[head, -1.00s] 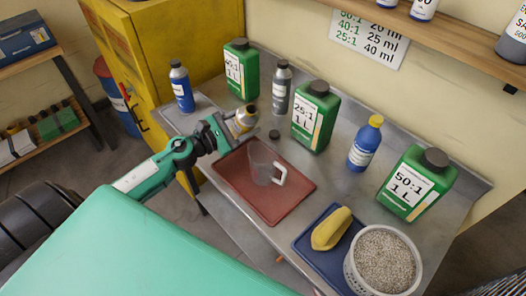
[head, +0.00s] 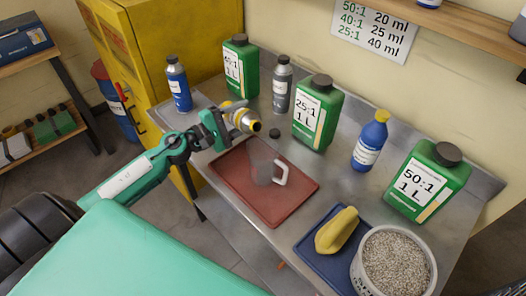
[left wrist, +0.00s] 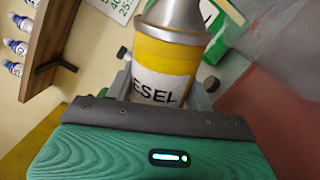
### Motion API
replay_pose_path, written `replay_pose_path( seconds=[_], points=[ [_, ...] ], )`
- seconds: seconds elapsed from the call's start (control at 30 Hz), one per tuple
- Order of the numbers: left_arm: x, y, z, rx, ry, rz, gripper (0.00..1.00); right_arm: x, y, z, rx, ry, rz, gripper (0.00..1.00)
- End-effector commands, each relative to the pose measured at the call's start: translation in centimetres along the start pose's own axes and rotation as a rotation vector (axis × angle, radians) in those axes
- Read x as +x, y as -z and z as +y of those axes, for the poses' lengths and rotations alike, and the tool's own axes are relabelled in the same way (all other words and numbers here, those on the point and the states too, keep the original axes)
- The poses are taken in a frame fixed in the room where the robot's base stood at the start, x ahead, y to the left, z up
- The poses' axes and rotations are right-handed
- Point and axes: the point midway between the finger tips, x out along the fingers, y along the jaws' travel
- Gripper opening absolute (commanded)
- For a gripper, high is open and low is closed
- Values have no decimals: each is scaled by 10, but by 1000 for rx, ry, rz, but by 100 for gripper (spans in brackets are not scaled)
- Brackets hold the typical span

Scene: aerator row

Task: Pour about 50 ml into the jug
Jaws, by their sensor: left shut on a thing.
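My left gripper (head: 222,124) is shut on a yellow bottle (head: 235,110) with a metal-coloured neck. In the left wrist view the bottle (left wrist: 165,68) sits between the fingers and its white label reads "ESEL", the rest hidden. In the head view the bottle is tipped well over, its neck pointing right and slightly down, above the far left part of the red tray. The clear jug (head: 263,168) with a white handle stands upright on the red tray (head: 270,208), below and right of the neck, apart from it. I see no stream; the jug's contents cannot be made out. My right gripper is not in view.
A dark loose cap (head: 274,133) lies behind the tray. Green jugs (head: 316,115), a grey bottle (head: 281,85) and blue bottles (head: 369,143) line the back of the bench. A blue tray (head: 318,258) with a yellow cloth and a granule tub (head: 425,258) stand front right.

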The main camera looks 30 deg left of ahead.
Motion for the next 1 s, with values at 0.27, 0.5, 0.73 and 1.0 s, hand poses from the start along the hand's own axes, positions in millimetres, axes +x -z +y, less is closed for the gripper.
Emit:
replay_pose_path(
  seconds=[0.27,0.5,0.73,1.0],
  points=[
    [1,-11,18,183,-1,-15,26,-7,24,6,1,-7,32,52],
    [1,-17,21,302,-1,-21,26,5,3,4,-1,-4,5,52],
    [2,-19,23,368,-2,-25,26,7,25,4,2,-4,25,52],
    [2,-20,26,411,-2,-28,26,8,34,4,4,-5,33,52]
  ],
)
